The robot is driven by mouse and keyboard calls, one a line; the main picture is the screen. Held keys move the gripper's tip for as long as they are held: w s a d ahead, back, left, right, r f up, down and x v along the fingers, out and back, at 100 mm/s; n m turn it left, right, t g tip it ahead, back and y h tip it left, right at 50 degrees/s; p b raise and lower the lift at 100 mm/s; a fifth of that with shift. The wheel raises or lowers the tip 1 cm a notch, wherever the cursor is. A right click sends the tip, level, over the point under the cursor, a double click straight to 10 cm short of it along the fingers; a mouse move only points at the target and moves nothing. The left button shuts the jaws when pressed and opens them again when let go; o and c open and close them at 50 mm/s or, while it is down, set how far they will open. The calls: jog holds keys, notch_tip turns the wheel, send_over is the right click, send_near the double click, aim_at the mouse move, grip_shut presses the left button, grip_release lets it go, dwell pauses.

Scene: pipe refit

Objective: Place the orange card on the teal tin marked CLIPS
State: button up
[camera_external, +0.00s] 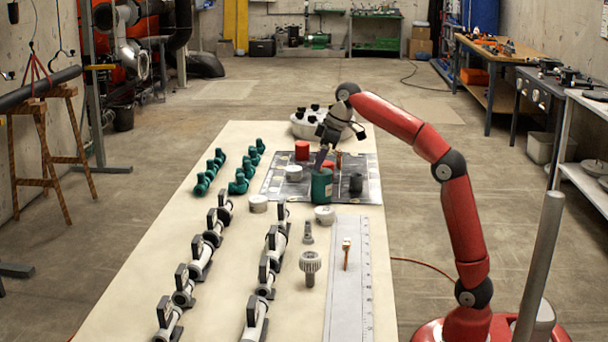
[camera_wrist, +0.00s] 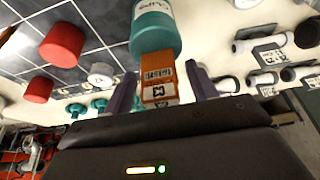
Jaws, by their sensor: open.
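The teal tin (camera_external: 321,188) stands upright on the near edge of the dark gridded mat. In the wrist view, the tin (camera_wrist: 152,30) shows part of its white lettered label. The orange card (camera_wrist: 158,88), with a barcode and a square code, is at the tin's near end, between my gripper's spread fingers (camera_wrist: 161,84). The fingers have gaps beside the card. It overlaps the tin's end in the picture; I cannot tell for certain if it rests on it. In the external view, my gripper (camera_external: 321,157) is just above the tin, and I cannot make out the card.
Red cylinders (camera_external: 302,150), white round pieces (camera_external: 294,173) and a dark cup (camera_external: 356,183) stand around the tin. Teal fittings (camera_external: 238,184) and rows of grey pipe valves (camera_external: 205,245) lie left and nearer. A long ruler strip (camera_external: 349,290) lies front right.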

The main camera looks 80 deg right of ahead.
jog(key=v, duration=1.1)
jog(key=shift+p, duration=0.4)
jog(key=shift+s, duration=0.1)
